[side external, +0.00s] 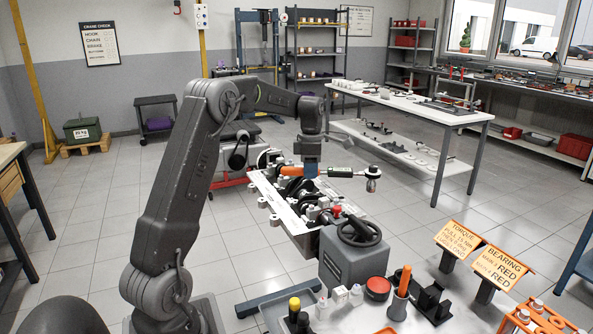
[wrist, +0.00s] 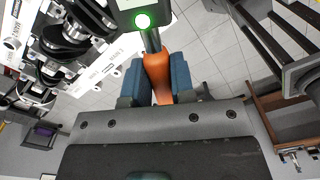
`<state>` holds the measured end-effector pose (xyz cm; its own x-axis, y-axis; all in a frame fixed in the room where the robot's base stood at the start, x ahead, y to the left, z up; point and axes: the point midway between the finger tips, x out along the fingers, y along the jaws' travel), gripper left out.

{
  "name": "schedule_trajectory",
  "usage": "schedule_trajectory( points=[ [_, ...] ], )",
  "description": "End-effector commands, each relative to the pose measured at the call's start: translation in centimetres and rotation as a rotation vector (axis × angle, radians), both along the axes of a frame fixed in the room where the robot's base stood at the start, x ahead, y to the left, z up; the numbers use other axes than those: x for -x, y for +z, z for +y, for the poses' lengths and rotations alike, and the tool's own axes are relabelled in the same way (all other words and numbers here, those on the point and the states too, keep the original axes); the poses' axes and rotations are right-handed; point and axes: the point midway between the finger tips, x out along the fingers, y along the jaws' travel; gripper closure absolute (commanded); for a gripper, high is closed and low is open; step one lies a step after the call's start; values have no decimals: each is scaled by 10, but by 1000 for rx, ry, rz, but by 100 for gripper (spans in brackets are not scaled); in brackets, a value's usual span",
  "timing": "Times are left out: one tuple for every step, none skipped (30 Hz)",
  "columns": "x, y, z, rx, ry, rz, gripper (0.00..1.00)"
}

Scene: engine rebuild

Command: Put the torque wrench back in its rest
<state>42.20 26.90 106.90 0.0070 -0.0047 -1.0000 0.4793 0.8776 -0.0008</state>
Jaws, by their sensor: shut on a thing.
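The torque wrench has an orange handle (wrist: 156,70), a grey-green display body (side external: 340,171) and a round metal head (side external: 373,177). My gripper (side external: 310,167) is shut on the orange handle and holds the wrench roughly level above the engine block. In the wrist view my gripper's blue pads (wrist: 156,82) sit on both sides of the handle, and a green light (wrist: 142,20) glows on the wrench. A black stand with uprights (side external: 432,299) on the front bench may be the rest; it looks empty, and my gripper is well above and left of it.
The engine block (side external: 290,205) with exposed crankshaft lies below the wrench. A grey housing with a black handwheel (side external: 358,232) stands between it and the bench. An orange-handled tool in a holder (side external: 402,283), a red-topped tin (side external: 377,289), bottles and two signs (side external: 458,240) crowd the bench.

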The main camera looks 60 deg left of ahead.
Motion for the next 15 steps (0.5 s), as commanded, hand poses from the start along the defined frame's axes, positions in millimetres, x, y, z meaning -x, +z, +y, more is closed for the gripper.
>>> schedule_trajectory(
  points=[
    [-11, 1, -10, -2, -114, -2, 100],
    [-16, 1, -15, -2, -184, -1, 100],
    [-24, 1, -23, -3, -284, -2, 100],
    [-29, 2, -29, -3, -358, -2, 100],
    [-35, 2, -35, -4, -433, -2, 100],
    [-42, 2, -43, -5, -534, -2, 100],
    [-47, 2, -50, -5, -608, -2, 100],
    [-52, 2, -56, -6, -684, -1, 100],
    [-58, 2, -65, -6, -782, -1, 100],
    [-63, 2, -72, -7, -858, -1, 100],
    [-68, 2, -78, -8, -933, -2, 100],
    [-74, 3, -87, -9, -1033, -2, 100],
    [-79, 3, -94, -9, -1108, -1, 100],
    [-83, 3, -101, -8, -1183, -1, 100],
    [-88, 3, -111, -9, -1284, 0, 100]
  ],
)
